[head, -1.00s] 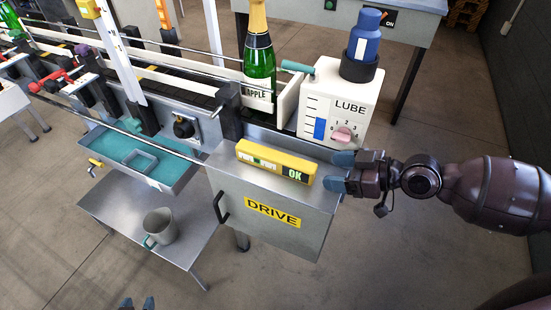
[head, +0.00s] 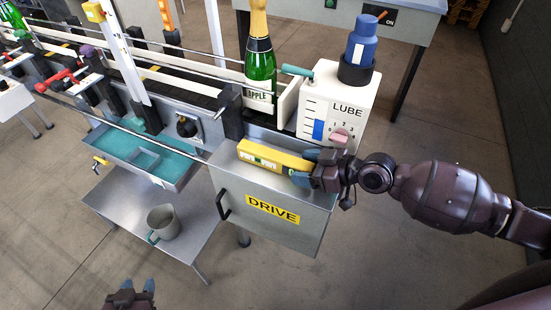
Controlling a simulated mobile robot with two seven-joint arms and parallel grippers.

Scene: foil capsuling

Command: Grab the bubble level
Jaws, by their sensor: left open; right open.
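The bubble level (head: 266,156) is a yellow bar lying on top of the metal drive box (head: 262,195). My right gripper (head: 303,166) reaches in from the right, and its blue-grey fingertips are around the level's right end. Its jaws are open, and they hide the right end of the level. I cannot tell whether the fingers touch it. My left gripper (head: 137,287) is low at the bottom left over the floor, open and empty, far from the level.
The white LUBE unit (head: 338,105) with a blue bottle stands just behind my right gripper. A green bottle (head: 260,68) stands on the conveyor. A grey mug (head: 164,221) sits on the lower shelf, below a teal tray (head: 165,160).

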